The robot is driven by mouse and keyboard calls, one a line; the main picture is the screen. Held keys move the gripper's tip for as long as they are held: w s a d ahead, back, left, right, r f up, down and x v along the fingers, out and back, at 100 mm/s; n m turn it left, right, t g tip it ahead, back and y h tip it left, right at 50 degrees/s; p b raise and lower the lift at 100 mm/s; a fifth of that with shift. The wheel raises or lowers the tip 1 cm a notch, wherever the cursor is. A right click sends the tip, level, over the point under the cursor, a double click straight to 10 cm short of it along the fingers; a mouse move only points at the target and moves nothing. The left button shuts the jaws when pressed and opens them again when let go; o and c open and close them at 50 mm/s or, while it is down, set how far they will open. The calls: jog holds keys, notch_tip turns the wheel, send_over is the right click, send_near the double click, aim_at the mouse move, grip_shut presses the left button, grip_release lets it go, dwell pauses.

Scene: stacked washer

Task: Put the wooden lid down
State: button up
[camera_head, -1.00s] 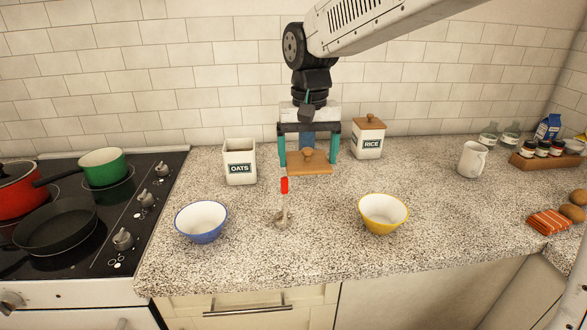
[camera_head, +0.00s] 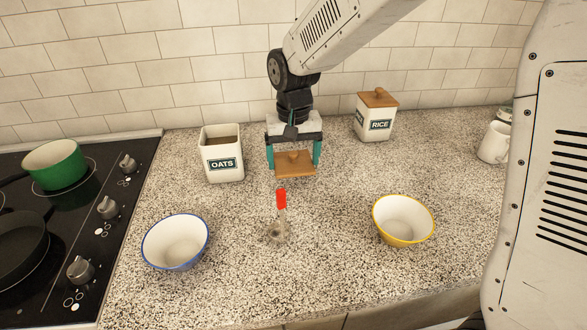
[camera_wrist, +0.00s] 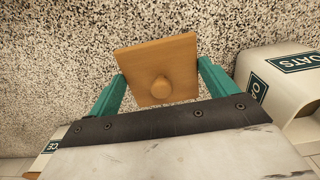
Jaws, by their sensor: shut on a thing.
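The wooden lid (camera_head: 296,169) is a flat square with a round knob, and my gripper (camera_head: 293,155) is shut on it by its edges, one teal finger on each side. In the wrist view the lid (camera_wrist: 158,62) sits between the fingers of my gripper (camera_wrist: 160,88), knob towards the camera, with speckled counter beyond it. The lid looks roughly level, just above or on the counter; I cannot tell whether it touches. The OATS canister (camera_head: 221,158) stands open to the left of the gripper, with brown contents showing.
The RICE canister (camera_head: 375,117) with its own wooden lid stands behind right. A blue-rimmed bowl (camera_head: 176,242), a red-handled utensil (camera_head: 281,210) and a yellow-rimmed bowl (camera_head: 403,219) stand in front. The stove (camera_head: 75,215) is at left. Counter between the utensil and yellow bowl is clear.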

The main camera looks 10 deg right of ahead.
aim_at(294, 162)
jog(key=shift+f, duration=2)
jog(key=shift+f, duration=0.1)
jog(key=o, duration=0.8)
jog(key=shift+o, duration=0.2)
